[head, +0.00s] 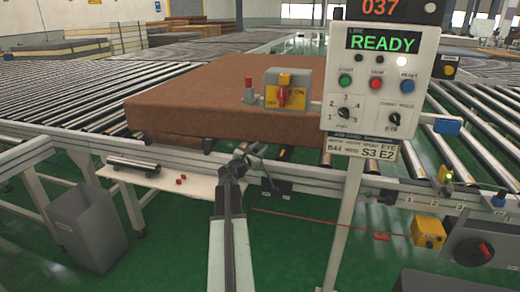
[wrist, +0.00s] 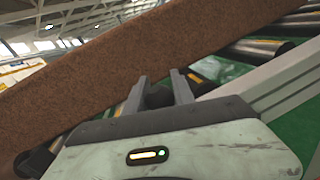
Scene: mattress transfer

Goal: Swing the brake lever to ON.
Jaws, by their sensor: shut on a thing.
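My gripper (head: 240,158) is in the middle of the head view, at the conveyor's front rail below the brown mattress (head: 200,95). In the wrist view its two fingers (wrist: 160,85) are closed around a dark rounded knob (wrist: 159,97), which looks like the end of the brake lever. In the head view the dark lever (head: 262,172) shows just right of the fingertips, partly hidden by my gripper. Small dark plates (head: 276,186) sit on the rail right of it; their lettering is too small to read, so the lever's setting cannot be told.
A control panel (head: 380,80) reading READY stands on a post to the right. A switch box (head: 287,92) marked OFF and ON is at the mattress. A grey bin (head: 90,228) and a white shelf (head: 160,178) with a dark cylinder are at left.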

